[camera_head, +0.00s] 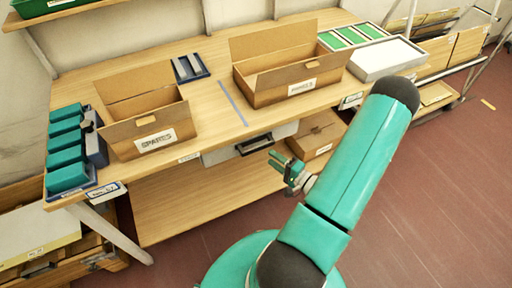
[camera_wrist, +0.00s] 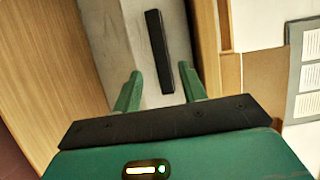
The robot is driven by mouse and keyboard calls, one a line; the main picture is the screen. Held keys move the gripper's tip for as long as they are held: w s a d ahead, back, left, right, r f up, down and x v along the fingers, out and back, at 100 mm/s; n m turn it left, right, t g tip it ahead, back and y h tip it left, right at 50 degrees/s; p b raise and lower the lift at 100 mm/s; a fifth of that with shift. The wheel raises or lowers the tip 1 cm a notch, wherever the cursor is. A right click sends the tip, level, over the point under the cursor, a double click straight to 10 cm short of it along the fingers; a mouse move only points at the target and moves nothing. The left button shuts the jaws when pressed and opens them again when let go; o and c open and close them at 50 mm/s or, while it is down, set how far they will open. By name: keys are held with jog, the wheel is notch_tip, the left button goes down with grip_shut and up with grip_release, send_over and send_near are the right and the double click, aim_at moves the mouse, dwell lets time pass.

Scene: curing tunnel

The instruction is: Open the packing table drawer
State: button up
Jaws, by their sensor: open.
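The packing table (camera_head: 215,100) has a light wooden top. Its drawer (camera_head: 222,155) is under the front edge, with a grey front and a dark bar handle (camera_head: 255,143); it looks shut. My gripper (camera_head: 274,160) is in front of the table, just right of the handle in the head view, open and empty. In the wrist view, the grey drawer front (camera_wrist: 133,45) lies ahead, and the black handle (camera_wrist: 158,50) runs between and beyond the two green fingers (camera_wrist: 160,87). The fingers are apart from the handle, as far as I can tell.
Two open cardboard boxes (camera_head: 148,137) (camera_head: 290,88) stand on the tabletop. Teal bins (camera_head: 68,178) are at its left end, a white tray (camera_head: 385,60) at its right. Another carton (camera_head: 318,138) sits below, right of the drawer. Red floor (camera_head: 450,180) is clear at right.

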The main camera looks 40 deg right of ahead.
aim_at(260, 149)
jog(key=w, duration=0.8)
jog(key=shift+a, duration=0.4)
grip_shut()
